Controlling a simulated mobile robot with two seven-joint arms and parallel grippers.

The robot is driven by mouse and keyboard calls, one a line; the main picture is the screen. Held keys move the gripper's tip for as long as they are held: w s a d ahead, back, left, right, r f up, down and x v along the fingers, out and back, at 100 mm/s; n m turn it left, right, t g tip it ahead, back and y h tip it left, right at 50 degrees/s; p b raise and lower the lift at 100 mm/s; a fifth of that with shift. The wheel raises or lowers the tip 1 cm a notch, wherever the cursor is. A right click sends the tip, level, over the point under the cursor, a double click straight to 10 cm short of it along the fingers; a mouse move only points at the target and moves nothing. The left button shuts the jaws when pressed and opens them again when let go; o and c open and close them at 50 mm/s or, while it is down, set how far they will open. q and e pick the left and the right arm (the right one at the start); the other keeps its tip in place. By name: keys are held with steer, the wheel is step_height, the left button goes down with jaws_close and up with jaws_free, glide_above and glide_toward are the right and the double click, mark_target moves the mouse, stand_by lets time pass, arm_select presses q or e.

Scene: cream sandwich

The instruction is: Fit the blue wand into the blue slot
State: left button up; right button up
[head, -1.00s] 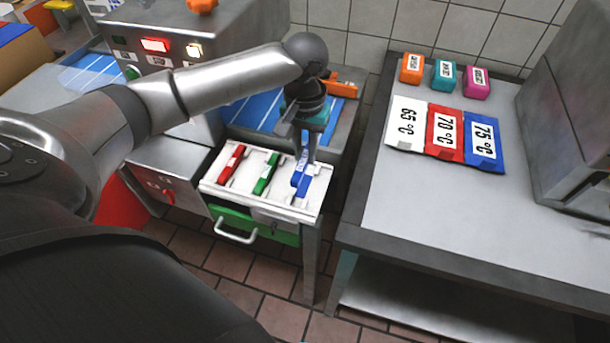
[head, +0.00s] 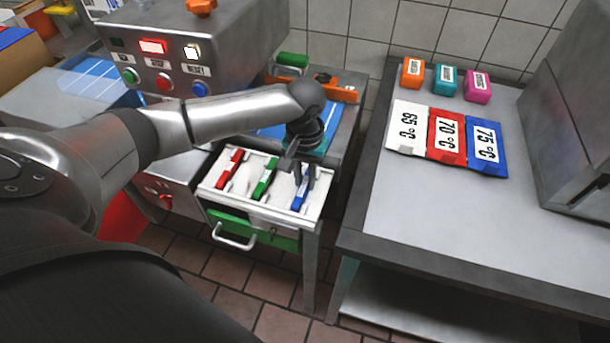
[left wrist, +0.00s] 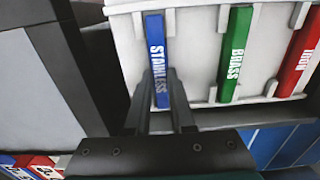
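The blue wand (head: 300,192), labelled STAINLESS in the left wrist view (left wrist: 157,58), lies in the rightmost place of the white tray (head: 277,208), parallel to the other wands. The blue slot under it is hidden, so I cannot tell how deep it sits. My left gripper (head: 300,172) is over the wand's far end. In the left wrist view its two fingers (left wrist: 160,78) are apart, one on each side of the wand, with a gap showing. My right gripper is not in view.
A green wand (head: 264,180) and a red wand (head: 230,168) lie left in the same tray. A side table (head: 420,220) on the right bears temperature cards (head: 446,135) and small coloured blocks (head: 443,77). A control box (head: 190,70) stands behind my arm.

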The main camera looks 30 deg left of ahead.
mark_target(305, 183)
arm_select(q)
steer(key=o, duration=0.4)
steer(key=shift+o, duration=0.2)
steer(key=shift+r, duration=0.25)
step_height(305, 183, up, 12)
steer(key=p, duration=0.3)
